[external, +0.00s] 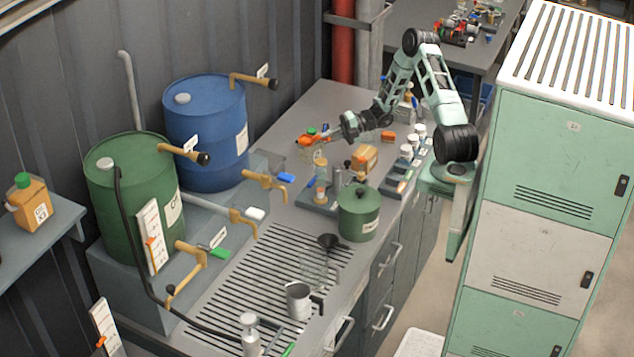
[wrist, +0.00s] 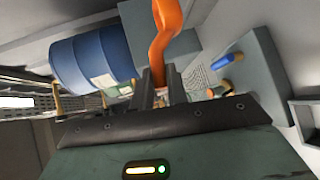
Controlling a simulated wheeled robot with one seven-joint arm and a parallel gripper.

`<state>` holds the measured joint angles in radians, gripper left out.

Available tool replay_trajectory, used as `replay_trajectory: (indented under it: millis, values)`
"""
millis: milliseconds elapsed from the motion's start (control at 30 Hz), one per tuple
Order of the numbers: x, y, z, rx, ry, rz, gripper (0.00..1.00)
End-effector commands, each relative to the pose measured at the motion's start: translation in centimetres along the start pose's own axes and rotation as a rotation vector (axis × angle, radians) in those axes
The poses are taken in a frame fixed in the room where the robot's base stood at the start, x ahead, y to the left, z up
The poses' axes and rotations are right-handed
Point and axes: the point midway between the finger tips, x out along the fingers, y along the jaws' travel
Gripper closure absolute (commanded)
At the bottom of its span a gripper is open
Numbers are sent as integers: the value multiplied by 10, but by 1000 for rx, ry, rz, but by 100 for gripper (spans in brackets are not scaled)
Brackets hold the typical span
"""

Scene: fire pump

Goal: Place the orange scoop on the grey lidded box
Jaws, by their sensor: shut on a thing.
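The orange scoop (wrist: 165,35) extends up from between my gripper's fingers (wrist: 157,85) in the wrist view. In the external view a small orange part of it (external: 311,131) shows at the tip of my gripper (external: 322,137), above the grey bench. My gripper is shut on the scoop, and its far end is cut off by the top of the wrist view.
A blue drum (external: 207,131) and a green drum (external: 134,200) with taps stand on the left. A green canister (external: 358,213), an orange-tan container (external: 365,158) and several small jars stand on the bench to the right.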

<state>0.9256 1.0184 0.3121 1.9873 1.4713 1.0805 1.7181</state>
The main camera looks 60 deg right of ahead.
Motion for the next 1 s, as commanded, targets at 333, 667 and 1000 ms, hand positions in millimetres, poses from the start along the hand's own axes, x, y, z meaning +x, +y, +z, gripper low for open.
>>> replay_trajectory:
  millis: [333,667,1000]
  values:
    - [142,55,50,-6,-12,2,100]
    - [184,74,52,7,-12,-2,100]
    - [194,27,51,4,-13,-2,100]
